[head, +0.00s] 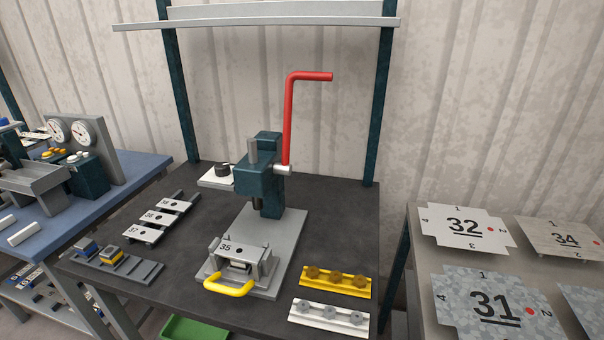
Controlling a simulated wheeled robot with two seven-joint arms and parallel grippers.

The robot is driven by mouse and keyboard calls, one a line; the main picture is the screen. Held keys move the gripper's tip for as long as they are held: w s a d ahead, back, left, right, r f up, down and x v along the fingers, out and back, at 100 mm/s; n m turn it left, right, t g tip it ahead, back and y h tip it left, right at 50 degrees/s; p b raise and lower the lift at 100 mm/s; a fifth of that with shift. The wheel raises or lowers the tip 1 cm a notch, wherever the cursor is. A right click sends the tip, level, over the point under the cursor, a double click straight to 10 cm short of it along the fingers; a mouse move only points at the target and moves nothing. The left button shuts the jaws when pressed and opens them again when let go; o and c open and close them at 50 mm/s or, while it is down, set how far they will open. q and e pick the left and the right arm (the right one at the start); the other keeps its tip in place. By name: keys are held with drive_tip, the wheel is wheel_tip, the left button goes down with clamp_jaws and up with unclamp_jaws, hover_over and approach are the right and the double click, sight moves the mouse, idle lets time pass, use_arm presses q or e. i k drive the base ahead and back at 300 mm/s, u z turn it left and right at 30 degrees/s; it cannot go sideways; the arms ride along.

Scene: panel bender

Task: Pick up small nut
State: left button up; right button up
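I cannot tell from this view which pieces are the small nuts. Neither of my grippers shows in the head view.
A press (262,190) with a red lever (289,120) stands mid-bench, left of the racks. Its yellow handle (230,289) points forward. Numbered plates (155,218) and a grey rail (138,272) lie left. A side table holds panels (464,227).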

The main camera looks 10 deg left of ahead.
sight(303, 306)
drive_tip(key=u, duration=2.75)
drive_tip(key=k, duration=1.8)
drive_tip(key=z, duration=1.15)
drive_tip(key=i, duration=0.5)
drive_tip(key=z, duration=0.05)
